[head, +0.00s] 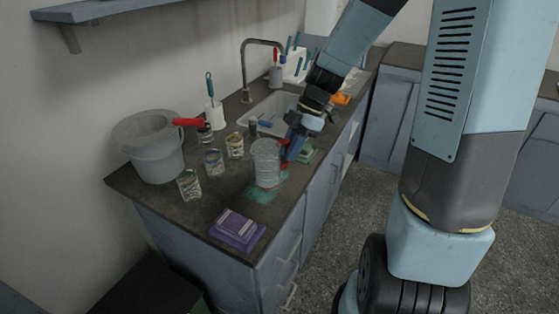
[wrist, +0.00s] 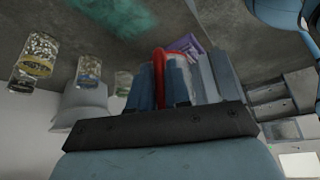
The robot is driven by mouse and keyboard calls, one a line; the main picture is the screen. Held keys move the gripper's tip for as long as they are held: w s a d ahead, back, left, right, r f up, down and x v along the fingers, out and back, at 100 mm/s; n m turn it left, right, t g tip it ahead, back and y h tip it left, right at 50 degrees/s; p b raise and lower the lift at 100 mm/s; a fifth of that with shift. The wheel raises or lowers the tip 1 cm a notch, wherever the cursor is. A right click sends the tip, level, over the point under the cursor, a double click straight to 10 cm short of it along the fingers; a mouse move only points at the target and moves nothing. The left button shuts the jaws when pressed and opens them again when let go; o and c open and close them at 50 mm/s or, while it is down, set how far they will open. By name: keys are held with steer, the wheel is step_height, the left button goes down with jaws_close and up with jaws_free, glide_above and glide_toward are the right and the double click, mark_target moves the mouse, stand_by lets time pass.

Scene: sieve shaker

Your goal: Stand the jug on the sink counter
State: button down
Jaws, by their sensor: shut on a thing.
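The clear jug (head: 266,165) with a red handle is upright over the front part of the dark sink counter (head: 205,228), by a teal patch. I cannot tell whether its base touches the counter. My gripper (head: 288,150) is at the jug's right side, shut on the red handle. In the wrist view the red handle (wrist: 158,72) passes between the blue fingers of my gripper (wrist: 174,85). The jug's body is mostly hidden there.
The sink (head: 268,110) and tap (head: 247,70) are behind.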

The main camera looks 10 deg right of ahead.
steer(key=shift+w+a+f, duration=0.1)
steer(key=shift+w+f, duration=1.3)
steer(key=shift+f, duration=0.35)
steer(key=shift+w+d+f, duration=0.1)
steer(key=shift+w+f, duration=1.3)
steer(key=shift+f, duration=0.4)
steer(key=shift+w+a+f, duration=0.1)
steer(key=shift+w+f, duration=1.3)
steer(key=shift+f, duration=0.35)
steer(key=c, duration=1.1)
jaws_free()
steer(key=shift+r, duration=0.1)
